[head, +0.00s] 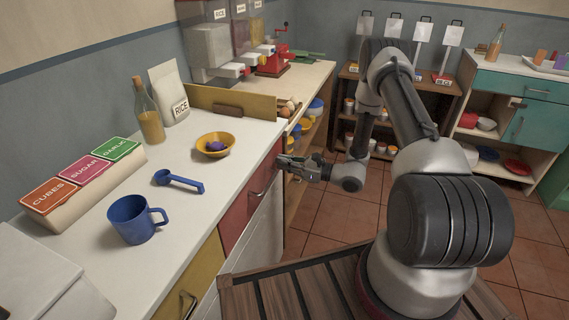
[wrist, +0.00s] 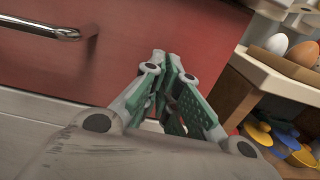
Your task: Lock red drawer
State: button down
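The red drawer (head: 248,200) is in the counter front, left of my gripper, and appears closed. Its front fills the upper part of the wrist view (wrist: 150,45), with a metal bar handle (wrist: 45,27) at the upper left. My gripper (head: 283,162) is at the right end of the drawer front, just below the counter edge. In the wrist view its green-padded fingers (wrist: 168,62) come close together at the tips, against or just in front of the red face. No lock shows clearly; the fingers may hide it. I cannot tell whether anything small is between the tips.
A blue mug (head: 133,220), a blue scoop (head: 178,181) and a yellow bowl (head: 213,145) stand on the white counter (head: 95,232). Eggs (wrist: 290,48) and shelves with coloured tubs lie close right of my gripper. The tiled floor (head: 330,215) is open.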

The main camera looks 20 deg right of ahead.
jog(key=c, duration=1.7)
grip_release()
jog(key=v, duration=1.2)
